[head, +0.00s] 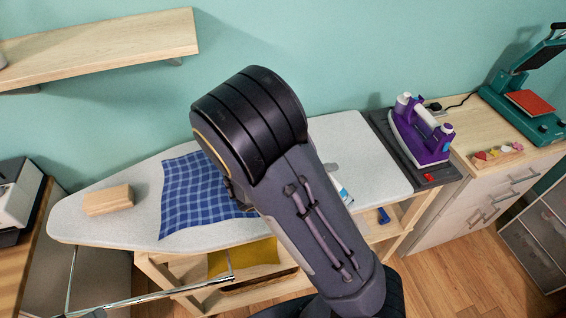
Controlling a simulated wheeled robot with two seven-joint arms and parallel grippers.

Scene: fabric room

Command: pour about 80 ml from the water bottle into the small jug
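A large dark grey arm of mine rises from the bottom right and covers the middle of the ironing board (130,210). Neither gripper can be made out. A small white and blue item (344,190) shows just right of the arm on the board, mostly hidden; I cannot tell whether it is the water bottle. I see no small jug, and the arm may hide it.
A blue checked cloth (190,195) and a wooden block (108,200) lie on the board. A purple iron (420,130) stands on a dark pad (381,129) at right. A heat press (525,105) stands beyond it. A wooden shelf (100,45) hangs upper left.

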